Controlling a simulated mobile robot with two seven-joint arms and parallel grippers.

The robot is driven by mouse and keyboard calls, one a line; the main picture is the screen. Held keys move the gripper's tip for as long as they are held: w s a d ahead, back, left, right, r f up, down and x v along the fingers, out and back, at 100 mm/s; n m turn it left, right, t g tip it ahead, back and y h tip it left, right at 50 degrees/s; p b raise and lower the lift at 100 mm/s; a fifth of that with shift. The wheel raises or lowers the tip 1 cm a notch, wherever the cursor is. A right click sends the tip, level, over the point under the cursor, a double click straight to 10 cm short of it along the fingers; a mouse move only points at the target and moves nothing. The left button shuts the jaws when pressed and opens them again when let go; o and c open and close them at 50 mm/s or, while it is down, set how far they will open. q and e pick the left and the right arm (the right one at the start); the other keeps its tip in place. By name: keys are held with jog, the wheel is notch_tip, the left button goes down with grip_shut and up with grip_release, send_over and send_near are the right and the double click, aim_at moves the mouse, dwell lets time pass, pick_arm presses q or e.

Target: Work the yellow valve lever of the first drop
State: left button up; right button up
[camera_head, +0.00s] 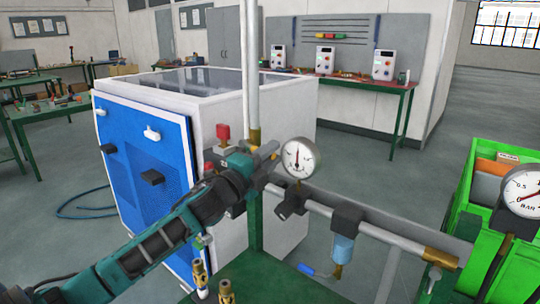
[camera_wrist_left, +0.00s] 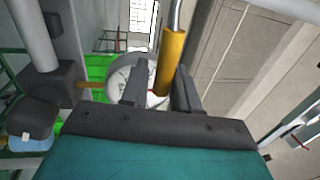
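My left gripper (camera_head: 268,152) is by the lower end of the upright pipe (camera_head: 252,60), left of a round white gauge (camera_head: 298,157). In the left wrist view, the two dark fingers (camera_wrist_left: 160,92) stand apart. A yellow cylindrical piece (camera_wrist_left: 172,60) shows between and just beyond them, closer to the right finger. I cannot tell if it is the valve lever or a pipe fitting, nor if a finger touches it. A yellow fitting (camera_head: 254,137) sits at the upright pipe's base in the head view. No yellow lever stands out clearly there. My right gripper is not in view.
A horizontal pipe (camera_head: 325,213) runs right, with a blue-bowled filter (camera_head: 342,248) below it. Brass fittings (camera_head: 200,275) stand at the bottom. A blue and white cabinet (camera_head: 150,165) is behind my arm. A second gauge (camera_head: 522,192) and green crate (camera_head: 462,185) are at right.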

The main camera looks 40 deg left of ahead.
pick_arm(q)
jog(key=shift+o, duration=0.9)
jog(key=shift+s, duration=0.15)
jog(key=b+v, duration=0.1)
jog(key=v, duration=1.1)
jog(key=shift+s, duration=0.35)
jog(key=s+d+f+n+g, duration=0.2)
jog(key=d+f+n, duration=0.2)
jog(key=f, duration=0.5)
jog(key=s+d+f+n+g+y+p, duration=0.1)
jog(key=s+d+f+n+g, duration=0.2)
jog(key=f+n, duration=0.35)
jog(key=s+d+f+n+g, duration=0.2)
jog(key=d+f, duration=0.2)
jog(key=f, duration=0.6)
jog(key=s+d+f+n+g+h, duration=0.1)
jog(key=s+d+f+n, duration=0.3)
jog(key=d, duration=0.4)
notch_tip(320, 180, down, 3)
jog(key=shift+s+d+r+g, duration=0.1)
jog(key=shift+s+d+g, duration=0.3)
jog(key=shift+s+g, duration=0.35)
